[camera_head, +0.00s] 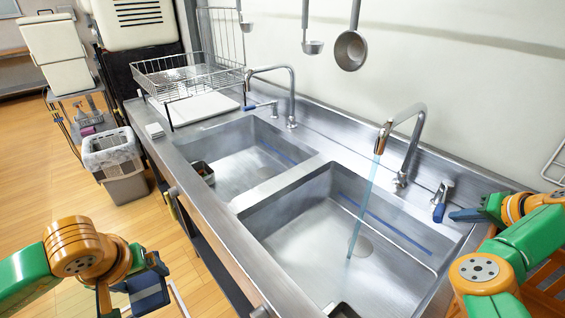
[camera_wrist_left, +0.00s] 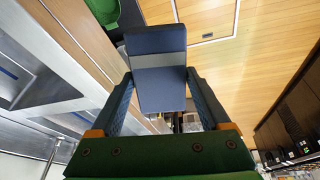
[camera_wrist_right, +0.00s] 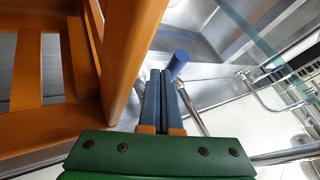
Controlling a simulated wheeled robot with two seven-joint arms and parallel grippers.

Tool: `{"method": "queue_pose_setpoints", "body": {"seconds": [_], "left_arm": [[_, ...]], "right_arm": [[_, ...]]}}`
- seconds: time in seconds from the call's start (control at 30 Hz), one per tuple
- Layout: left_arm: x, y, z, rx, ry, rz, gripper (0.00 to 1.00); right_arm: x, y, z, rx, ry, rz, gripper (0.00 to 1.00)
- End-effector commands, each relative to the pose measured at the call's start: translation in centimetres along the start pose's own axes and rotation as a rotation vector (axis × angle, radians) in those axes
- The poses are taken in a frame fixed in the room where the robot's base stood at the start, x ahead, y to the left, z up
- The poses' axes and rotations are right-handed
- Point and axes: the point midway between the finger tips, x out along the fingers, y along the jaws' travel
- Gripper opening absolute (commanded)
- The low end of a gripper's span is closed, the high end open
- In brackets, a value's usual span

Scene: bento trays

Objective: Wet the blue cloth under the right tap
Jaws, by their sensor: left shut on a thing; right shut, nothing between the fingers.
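The blue cloth (camera_wrist_left: 160,88), a flat dark-blue piece with a grey band, is between the fingers of my left gripper (camera_wrist_left: 160,76). In the head view the left gripper (camera_head: 148,268) is at the lower left, outside the counter, with the cloth (camera_head: 150,296) partly hidden below it. The right tap (camera_head: 416,124) is running; a bluish water stream (camera_head: 364,205) falls into the right basin (camera_head: 318,222). My right gripper (camera_head: 467,215) is shut and empty, its tips just right of the tap's blue-ended lever (camera_head: 440,212). The lever's blue end (camera_wrist_right: 178,62) shows beside the tips in the right wrist view.
The left basin (camera_head: 238,150) has a left tap (camera_head: 291,92) and a small dark container (camera_head: 203,171). A wire dish rack (camera_head: 188,75) stands at the far end. Ladles (camera_head: 350,50) hang on the wall. A bin (camera_head: 117,165) stands on the floor.

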Motion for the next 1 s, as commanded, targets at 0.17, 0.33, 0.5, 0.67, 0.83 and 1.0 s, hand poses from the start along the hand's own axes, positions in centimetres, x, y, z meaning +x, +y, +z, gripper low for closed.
{"method": "queue_pose_setpoints", "body": {"seconds": [0.17, 0.33, 0.5, 0.67, 0.83, 1.0], "left_arm": [[-0.1, 0.0, -0.1, 0.0, 0.0, 0.0, 0.26], [-0.1, 0.0, 0.0, 0.0, 0.0, 0.0, 0.26], [-0.9, 0.1, -0.3, 0.0, 0.0, 0.0, 0.26], [-3.1, 0.2, -1.1, 0.0, 0.0, 0.0, 0.26], [-3.6, 0.2, -1.3, 0.0, 0.0, 0.0, 0.26], [-3.4, 0.2, -1.2, 0.0, 0.0, 0.0, 0.26]], "right_arm": [[0.8, 0.0, 0.0, 0.0, 0.0, 0.0, 0.0], [0.8, 0.0, 0.0, 0.0, 0.001, 0.0, 0.0], [0.8, -0.5, 0.0, 0.03, 0.014, 0.025, 0.0], [1.3, -2.4, 0.2, 0.161, 0.089, 0.103, 0.0], [2.4, -3.4, 0.4, 0.173, 0.098, 0.107, 0.0], [2.5, -3.4, 0.5, 0.174, 0.099, 0.106, 0.0]]}}
